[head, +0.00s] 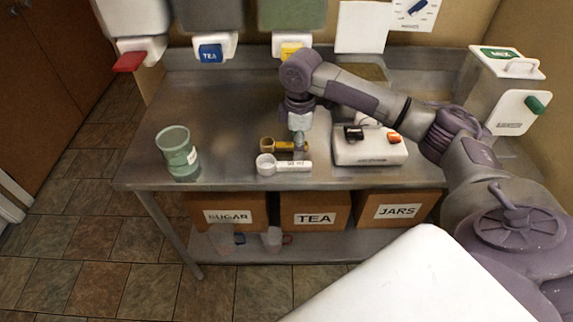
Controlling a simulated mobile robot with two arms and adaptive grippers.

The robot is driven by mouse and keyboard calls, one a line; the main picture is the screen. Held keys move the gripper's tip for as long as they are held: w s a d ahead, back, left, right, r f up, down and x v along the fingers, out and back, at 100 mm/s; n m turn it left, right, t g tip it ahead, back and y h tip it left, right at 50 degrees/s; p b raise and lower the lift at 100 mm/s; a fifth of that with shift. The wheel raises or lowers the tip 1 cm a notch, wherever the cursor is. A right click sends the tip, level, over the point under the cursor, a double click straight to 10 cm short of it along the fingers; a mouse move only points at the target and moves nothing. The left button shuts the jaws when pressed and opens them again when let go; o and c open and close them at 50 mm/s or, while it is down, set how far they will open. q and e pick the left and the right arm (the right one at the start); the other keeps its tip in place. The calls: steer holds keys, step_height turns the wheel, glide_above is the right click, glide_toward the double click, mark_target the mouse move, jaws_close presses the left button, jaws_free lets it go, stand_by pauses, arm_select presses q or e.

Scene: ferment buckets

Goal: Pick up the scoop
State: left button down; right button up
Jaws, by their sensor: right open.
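A white scoop (266,165) with a round cup at the left and a printed handle pointing right lies on the steel table (225,130). A brown-yellow scoop (269,145) lies just behind it, its handle also pointing right. My right gripper (299,147) points down over the handle end of the brown-yellow scoop, just behind the white handle. It is open. Its fingertips are small here and partly cover the handle; I cannot tell whether they touch it. My left gripper is out of view.
A green translucent cup (177,152) stands at the table's left. A white device (369,148) sits right of the scoops. Dispensers with red, blue (211,53) and yellow levers hang behind. A MIX container (505,85) stands at right. Labelled boxes (315,208) are below.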

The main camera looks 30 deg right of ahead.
mark_target(296, 163)
steer(key=shift+w+a+f+p, duration=0.1)
steer(key=shift+f+p, duration=0.25)
steer(key=shift+f, duration=1.35)
steer(key=shift+a+f+p, duration=0.1)
steer(key=shift+f+p, duration=0.25)
steer(key=shift+f, duration=1.35)
jaws_close()
